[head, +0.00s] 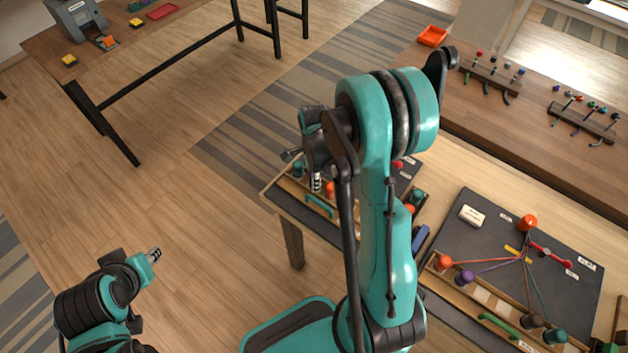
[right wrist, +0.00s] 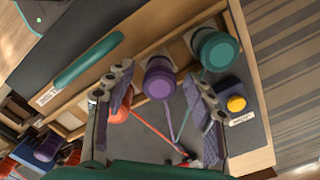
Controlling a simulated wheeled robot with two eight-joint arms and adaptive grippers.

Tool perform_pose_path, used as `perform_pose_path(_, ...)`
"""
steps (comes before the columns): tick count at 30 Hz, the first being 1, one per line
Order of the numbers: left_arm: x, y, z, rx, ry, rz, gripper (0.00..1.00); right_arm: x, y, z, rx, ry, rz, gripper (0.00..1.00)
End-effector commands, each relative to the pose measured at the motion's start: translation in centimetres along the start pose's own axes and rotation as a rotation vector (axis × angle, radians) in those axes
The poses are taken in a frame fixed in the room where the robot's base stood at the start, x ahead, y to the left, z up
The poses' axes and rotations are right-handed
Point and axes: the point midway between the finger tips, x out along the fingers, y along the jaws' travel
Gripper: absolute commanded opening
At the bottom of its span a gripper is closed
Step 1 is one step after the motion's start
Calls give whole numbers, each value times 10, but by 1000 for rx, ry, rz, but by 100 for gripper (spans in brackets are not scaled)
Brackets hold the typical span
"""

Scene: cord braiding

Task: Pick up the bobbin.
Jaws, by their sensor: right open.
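A purple bobbin (right wrist: 158,82) sits in the right wrist view on a wooden rail, between the two grey padded fingers of my right gripper (right wrist: 158,76). The fingers are apart, with visible gaps on both sides of the bobbin. A teal bobbin (right wrist: 216,50) is to its right, and an orange bobbin (right wrist: 119,108) is partly hidden by the left finger. In the head view my right gripper (head: 316,180) is at the near-left board, mostly behind my arm. My left gripper (head: 154,255) is over the floor at the lower left, away from the boards; its finger gap is unclear.
A green handle (right wrist: 88,62) and a blue box with a yellow button (right wrist: 235,103) flank the bobbins. Cords run from the bobbins to a gathering point. A second dark board (head: 480,235) holds corded bobbins at the right. Racks with small pegs (head: 582,122) stand behind.

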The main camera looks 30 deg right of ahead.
Motion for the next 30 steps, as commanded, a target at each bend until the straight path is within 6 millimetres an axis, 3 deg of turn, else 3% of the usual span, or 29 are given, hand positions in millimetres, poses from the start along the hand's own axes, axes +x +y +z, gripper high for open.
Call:
perform_pose_path(4,-1,0,0,0,0,0,32,-1,0,0,0,0,0,54)
perform_pose_path(10,-1,0,0,0,0,0,32,-1,0,0,0,0,0,1)
perform_pose_path(23,-3,0,-2,0,0,0,32,-7,0,0,-1,0,0,0)
perform_pose_path(30,-15,0,-11,0,0,0,32,-46,0,0,0,0,0,0)
